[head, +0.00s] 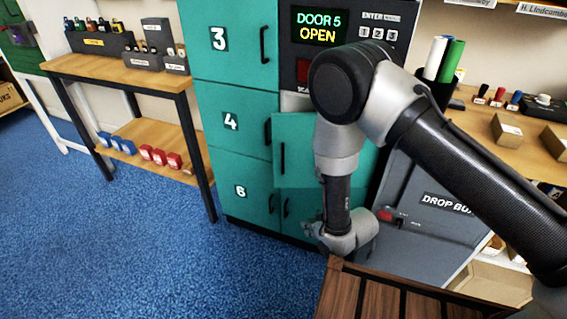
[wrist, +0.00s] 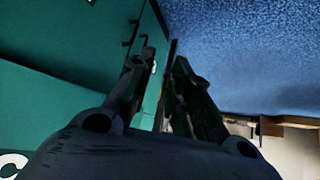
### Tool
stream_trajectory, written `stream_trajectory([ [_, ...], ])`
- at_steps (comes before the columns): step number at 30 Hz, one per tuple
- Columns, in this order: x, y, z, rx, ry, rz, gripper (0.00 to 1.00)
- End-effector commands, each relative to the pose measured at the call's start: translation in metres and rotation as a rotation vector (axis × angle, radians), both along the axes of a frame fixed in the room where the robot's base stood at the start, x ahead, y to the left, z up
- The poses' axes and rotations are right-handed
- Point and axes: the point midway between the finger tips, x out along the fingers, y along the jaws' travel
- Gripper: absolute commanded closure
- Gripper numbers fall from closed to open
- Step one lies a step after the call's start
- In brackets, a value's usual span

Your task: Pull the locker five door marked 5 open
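In the wrist view my gripper's two fingers (wrist: 164,62) are apart. A thin dark upright edge shows between them, with teal panel to the left. I cannot tell whether either finger touches it.
Doors 3 (head: 230,50), 4 (head: 225,120) and 6 (head: 235,190) are closed at the left. A grey drop box (head: 425,235) stands at the right. A slatted wooden surface (head: 375,300) lies close below my gripper. The blue floor (head: 150,250) to the left is clear.

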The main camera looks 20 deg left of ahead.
Motion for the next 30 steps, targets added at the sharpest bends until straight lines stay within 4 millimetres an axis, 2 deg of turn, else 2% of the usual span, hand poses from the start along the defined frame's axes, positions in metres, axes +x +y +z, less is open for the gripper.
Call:
stream_trajectory([
  [2,0.017,0.025,0.015,0.167,-0.116,-0.002,0.81],
  [4,0.035,0.049,0.053,0.328,-0.229,-0.005,0.81],
  [6,0.046,0.064,0.091,0.466,-0.323,-0.007,0.81],
  [9,0.051,0.071,0.128,0.599,-0.416,-0.009,0.81],
  [12,0.052,0.073,0.149,0.671,-0.466,-0.009,0.81],
  [17,0.06,0.083,0.158,0.701,-0.486,-0.008,0.81],
  [24,0.084,0.116,0.157,0.699,-0.484,-0.009,0.81],
  [30,0.096,0.133,0.156,0.696,-0.483,-0.009,0.81],
])
